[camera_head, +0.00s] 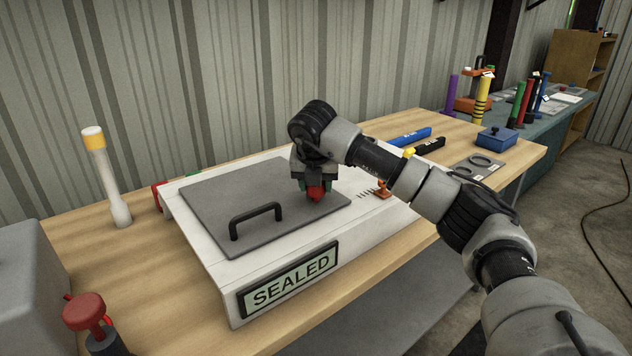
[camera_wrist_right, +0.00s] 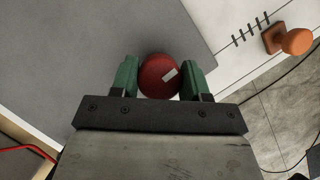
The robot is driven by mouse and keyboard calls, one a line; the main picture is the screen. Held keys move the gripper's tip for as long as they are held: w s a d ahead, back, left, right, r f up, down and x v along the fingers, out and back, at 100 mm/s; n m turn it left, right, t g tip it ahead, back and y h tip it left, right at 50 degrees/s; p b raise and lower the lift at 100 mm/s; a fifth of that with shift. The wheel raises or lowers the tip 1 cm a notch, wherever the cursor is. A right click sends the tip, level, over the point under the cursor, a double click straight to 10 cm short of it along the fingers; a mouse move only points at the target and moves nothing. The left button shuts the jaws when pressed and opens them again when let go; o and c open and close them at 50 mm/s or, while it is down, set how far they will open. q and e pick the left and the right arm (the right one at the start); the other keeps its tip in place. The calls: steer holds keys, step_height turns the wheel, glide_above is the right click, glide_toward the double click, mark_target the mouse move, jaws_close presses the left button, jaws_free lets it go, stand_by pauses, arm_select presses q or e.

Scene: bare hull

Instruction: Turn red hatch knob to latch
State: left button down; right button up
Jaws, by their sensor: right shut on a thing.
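The red hatch knob (camera_head: 316,193) sits near the right edge of the grey hatch plate (camera_head: 225,197), which lies flat on a white box. My right gripper (camera_head: 315,185) points down over the knob. In the right wrist view the red knob (camera_wrist_right: 159,75) shows between the two green fingers of my right gripper (camera_wrist_right: 160,78), which are shut on it. A short white mark on the knob's top points up and to the right in that view. The hatch has a black handle (camera_head: 256,217). My left gripper is not in view.
A "SEALED" sign (camera_head: 290,279) is on the box front. An orange knob (camera_head: 381,189) stands beside tick marks right of the hatch. A white-and-yellow stick (camera_head: 107,177) stands at left, a red-topped object (camera_head: 84,312) at front left. Blue and black bars lie behind my right arm.

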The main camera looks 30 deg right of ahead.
steer(key=o, duration=0.9)
steer(key=v, duration=1)
steer(key=shift+r+b, duration=0.35)
steer(key=shift+r, duration=0.05)
